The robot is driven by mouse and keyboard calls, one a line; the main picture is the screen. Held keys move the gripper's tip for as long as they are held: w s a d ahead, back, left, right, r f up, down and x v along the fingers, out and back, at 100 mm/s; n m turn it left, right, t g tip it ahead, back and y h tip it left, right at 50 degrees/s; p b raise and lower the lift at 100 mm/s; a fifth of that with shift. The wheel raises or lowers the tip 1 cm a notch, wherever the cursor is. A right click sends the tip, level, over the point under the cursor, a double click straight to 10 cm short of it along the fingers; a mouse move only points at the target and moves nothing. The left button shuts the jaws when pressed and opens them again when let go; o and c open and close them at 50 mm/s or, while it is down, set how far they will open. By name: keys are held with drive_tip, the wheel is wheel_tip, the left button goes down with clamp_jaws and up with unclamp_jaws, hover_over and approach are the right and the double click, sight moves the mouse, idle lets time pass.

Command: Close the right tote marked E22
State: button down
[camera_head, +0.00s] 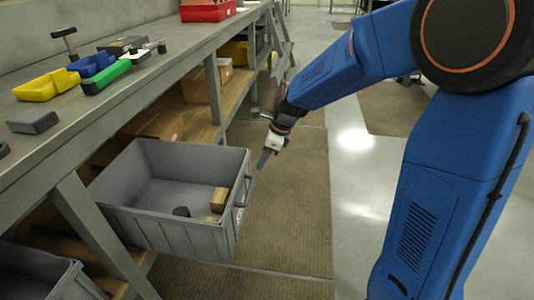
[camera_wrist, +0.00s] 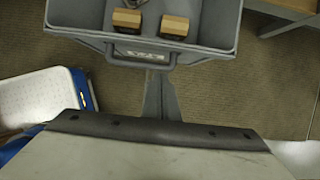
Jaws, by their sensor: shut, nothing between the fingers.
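A grey open tote (camera_head: 180,228) is pulled out from under the workbench in the head view. It holds small wood-coloured blocks and a dark round item. Its front wall has a handle (camera_head: 249,190) and a label. In the wrist view the tote (camera_wrist: 215,38) is at the top, with its handle (camera_wrist: 95,52) and a label (camera_wrist: 145,55) too small to read surely. My gripper (camera_head: 262,165) is shut and empty, just outside the tote's front wall. In the wrist view my fingertips (camera_wrist: 158,76) point at the handle's middle; whether they touch it I cannot tell.
A second grey tote (camera_head: 40,275) shows at the lower left. The workbench (camera_head: 110,100) above carries yellow, blue and red bins and tools. Cardboard boxes (camera_head: 200,85) stand on the lower shelf. The floor mat (camera_head: 290,210) right of the tote is clear.

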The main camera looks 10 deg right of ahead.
sight(253, 181)
drive_tip(key=a+f, duration=0.1)
drive_tip(key=w+a+f, duration=0.1)
drive_tip(key=a+f, duration=0.1)
drive_tip(key=shift+a, duration=0.2)
drive_tip(key=shift+w+a, duration=0.4)
drive_tip(key=shift+a, duration=0.4)
drive_tip(key=w+a, duration=0.3)
drive_tip(key=a, duration=0.6)
drive_tip(key=w+a, duration=0.4)
drive_tip(key=a, duration=0.6)
drive_tip(key=w+a, duration=0.3)
drive_tip(key=a, duration=0.7)
drive_tip(key=shift+w, duration=0.25)
drive_tip(key=shift+f, duration=0.1)
